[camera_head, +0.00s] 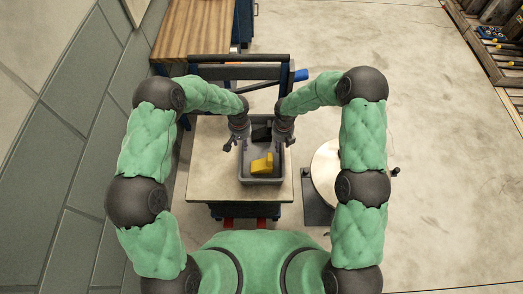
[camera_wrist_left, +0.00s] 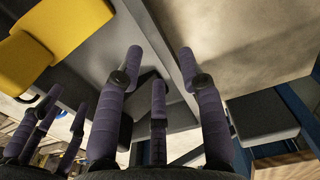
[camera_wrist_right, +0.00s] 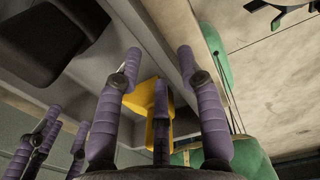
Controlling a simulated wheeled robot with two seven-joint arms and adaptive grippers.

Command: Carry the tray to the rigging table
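The tray (camera_head: 262,181) is a grey open bin on a pale-topped table (camera_head: 213,185) in front of me. A yellow block-like part (camera_head: 262,164) and a dark part (camera_head: 261,133) lie in it. My left gripper (camera_head: 236,143) is at the tray's left side, and my right gripper (camera_head: 285,138) is at its right side. In the left wrist view the fingers (camera_wrist_left: 162,58) are spread, with the tray wall (camera_wrist_left: 157,30) running between them. The right wrist view shows the right fingers (camera_wrist_right: 159,54) likewise spread across the wall (camera_wrist_right: 150,40). I cannot tell which surface is the rigging table.
A wooden-topped bench (camera_head: 192,30) stands at the far left beside a panelled wall (camera_head: 75,140). A dark bar frame (camera_head: 240,60) is behind the pale table. A round pale disc (camera_head: 325,168) stands at right. Racking (camera_head: 495,45) lines the far right; the floor between is clear.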

